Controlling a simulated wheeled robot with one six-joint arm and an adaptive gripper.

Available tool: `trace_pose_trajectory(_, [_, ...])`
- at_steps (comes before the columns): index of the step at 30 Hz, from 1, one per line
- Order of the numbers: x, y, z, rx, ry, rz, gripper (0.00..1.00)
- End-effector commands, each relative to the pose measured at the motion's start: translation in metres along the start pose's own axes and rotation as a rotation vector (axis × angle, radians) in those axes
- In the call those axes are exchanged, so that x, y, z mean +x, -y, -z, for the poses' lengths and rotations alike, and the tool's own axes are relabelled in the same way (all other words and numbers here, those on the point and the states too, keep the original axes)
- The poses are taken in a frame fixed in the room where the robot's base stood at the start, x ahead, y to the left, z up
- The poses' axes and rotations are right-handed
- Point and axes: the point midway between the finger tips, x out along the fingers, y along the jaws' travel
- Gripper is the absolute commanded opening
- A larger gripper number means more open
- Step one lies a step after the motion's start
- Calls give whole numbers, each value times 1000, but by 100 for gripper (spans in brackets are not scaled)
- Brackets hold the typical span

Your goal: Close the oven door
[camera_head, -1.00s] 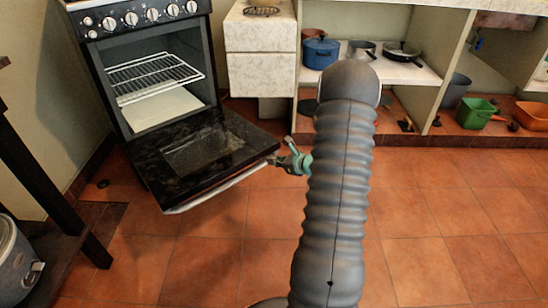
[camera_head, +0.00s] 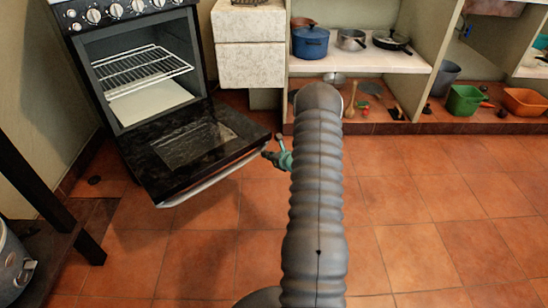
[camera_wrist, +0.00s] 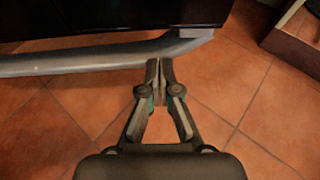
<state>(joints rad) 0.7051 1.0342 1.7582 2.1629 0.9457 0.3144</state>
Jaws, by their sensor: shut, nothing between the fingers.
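The oven (camera_head: 140,70) stands at the upper left in the head view, with its wire rack showing inside. Its black door (camera_head: 190,150) is swung down and open, with a silvery handle bar (camera_head: 212,178) along the outer edge. My gripper (camera_head: 267,155) is at the right end of that handle, partly hidden behind my arm. In the wrist view my gripper (camera_wrist: 160,64) is shut and empty. Its fingertips are close to the handle (camera_wrist: 80,62) near its end bracket; I cannot tell whether they touch. The door's dark edge (camera_wrist: 120,15) lies beyond.
A stone-faced cabinet (camera_head: 249,65) stands right of the oven. Shelves with a blue pot (camera_head: 310,42), pans and a green tub (camera_head: 464,100) run along the back. A dark wooden table (camera_head: 45,180) is at the left. The tiled floor (camera_head: 430,210) at the right is clear.

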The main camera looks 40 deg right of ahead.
Motion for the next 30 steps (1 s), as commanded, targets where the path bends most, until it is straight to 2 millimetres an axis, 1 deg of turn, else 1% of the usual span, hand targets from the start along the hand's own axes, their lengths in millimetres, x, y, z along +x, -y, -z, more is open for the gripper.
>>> trace_pose_trajectory(1, [-5, 1, -12, -2, 2, 2, 0])
trace_pose_trajectory(6, [-12, 0, -30, -1, 0, 1, 0])
trace_pose_trajectory(12, [-15, 0, -38, 0, 0, 0, 0])
trace_pose_trajectory(23, [-16, 0, -39, 0, 0, 0, 0])
trace_pose_trajectory(26, [-19, 2, -44, 0, 1, 4, 0])
trace_pose_trajectory(29, [-27, 7, -56, 2, 2, 11, 0])
trace_pose_trajectory(30, [-31, 10, -62, 4, 2, 16, 0])
